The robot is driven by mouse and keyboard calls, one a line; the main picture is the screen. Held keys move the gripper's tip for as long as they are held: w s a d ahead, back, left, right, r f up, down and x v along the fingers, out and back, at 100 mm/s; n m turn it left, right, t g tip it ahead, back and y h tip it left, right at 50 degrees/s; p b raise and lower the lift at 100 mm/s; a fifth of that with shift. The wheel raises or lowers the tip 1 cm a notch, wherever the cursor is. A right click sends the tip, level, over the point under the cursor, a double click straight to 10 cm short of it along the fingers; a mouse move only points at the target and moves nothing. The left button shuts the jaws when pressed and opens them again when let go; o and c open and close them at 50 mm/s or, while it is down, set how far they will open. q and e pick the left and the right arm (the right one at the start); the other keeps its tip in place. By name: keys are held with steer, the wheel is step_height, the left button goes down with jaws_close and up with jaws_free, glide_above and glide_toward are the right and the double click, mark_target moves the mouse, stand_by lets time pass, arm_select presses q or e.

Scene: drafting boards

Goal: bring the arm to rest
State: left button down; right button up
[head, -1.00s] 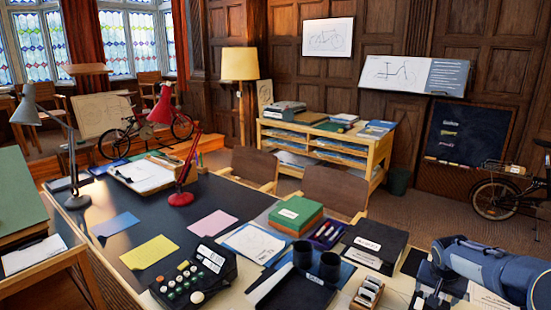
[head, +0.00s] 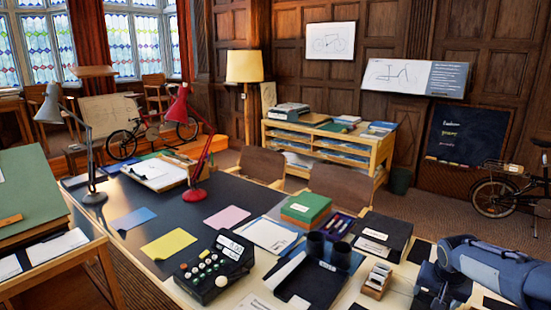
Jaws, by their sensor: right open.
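My right arm (head: 495,268) comes in from the lower right, above the right end of the big desk. My right gripper (head: 438,299) is at its end, pointing down, near the bottom edge of the picture. It is open, and I see nothing held in it. Its fingertips are small and dark against the dark items below, so whether they touch anything is hard to see. My left arm and gripper are not in view.
A red lamp (head: 195,192) and a grey lamp (head: 95,196) stand farther left. The carpet (head: 440,205) behind the desk is open.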

steer(key=s+a+r+n+y, duration=0.2)
steer(key=s+a+r, duration=0.1)
steer(key=s+a, duration=0.5)
steer(key=s+a+r+n+t+y, duration=0.1)
steer(key=s+a+r, duration=0.3)
steer(key=s+a, duration=0.5)
steer(key=s+n+y, duration=0.1)
steer(key=s, duration=0.3)
steer(key=shift+s+r+t, duration=0.2)
steer(key=shift+r+t, duration=0.05)
steer(key=shift+t, duration=0.05)
steer(key=s+a, duration=0.1)
steer(key=s, duration=0.1)
steer(key=s+a+f+n+y, duration=0.1)
steer(key=s+a, duration=0.1)
steer(key=s+a+f+y, duration=0.1)
steer(key=s+a, duration=0.1)
steer(key=shift+s+a+f+n, duration=0.2)
steer(key=shift+s+a+n, duration=0.05)
steer(key=shift+s+n, duration=0.15)
steer(key=shift+c, duration=0.2)
